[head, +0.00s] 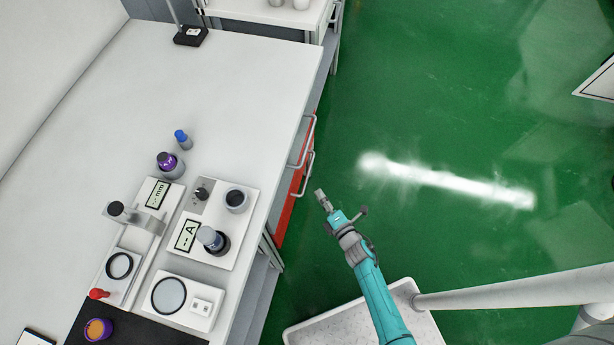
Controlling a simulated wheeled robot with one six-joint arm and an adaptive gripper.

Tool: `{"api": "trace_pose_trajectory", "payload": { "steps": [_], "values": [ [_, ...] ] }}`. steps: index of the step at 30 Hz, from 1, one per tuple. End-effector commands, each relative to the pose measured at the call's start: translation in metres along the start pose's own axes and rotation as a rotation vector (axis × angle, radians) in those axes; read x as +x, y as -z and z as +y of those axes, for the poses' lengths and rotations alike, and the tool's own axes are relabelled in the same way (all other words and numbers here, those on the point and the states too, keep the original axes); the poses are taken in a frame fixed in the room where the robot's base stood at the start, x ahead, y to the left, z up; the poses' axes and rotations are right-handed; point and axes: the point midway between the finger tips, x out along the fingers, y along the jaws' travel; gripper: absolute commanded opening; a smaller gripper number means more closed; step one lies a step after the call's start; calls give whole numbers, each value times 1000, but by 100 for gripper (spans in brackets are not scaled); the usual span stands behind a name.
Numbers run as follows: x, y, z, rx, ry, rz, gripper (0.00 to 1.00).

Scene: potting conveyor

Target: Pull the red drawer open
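The red drawer front (284,217) shows in the head view as a narrow red strip under the right edge of the white bench, seen steeply from above. I cannot tell for sure which handle belongs to which front. No clear gap shows behind the red front. My gripper (320,193) is just right of the lower handle, apart from it in the picture. Its fingers are too small to tell open from shut.
The white bench top (215,85) carries gauges, dark-capped jars, a purple-topped bottle (169,164) and a blue-capped bottle (183,139) near its left and front parts.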

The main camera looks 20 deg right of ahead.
Motion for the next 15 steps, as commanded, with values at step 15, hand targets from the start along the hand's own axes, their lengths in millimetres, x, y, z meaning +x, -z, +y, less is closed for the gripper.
{"api": "trace_pose_trajectory", "payload": {
  "steps": [15],
  "values": [
    [80,1,1,3,0,1,37]
  ]
}}
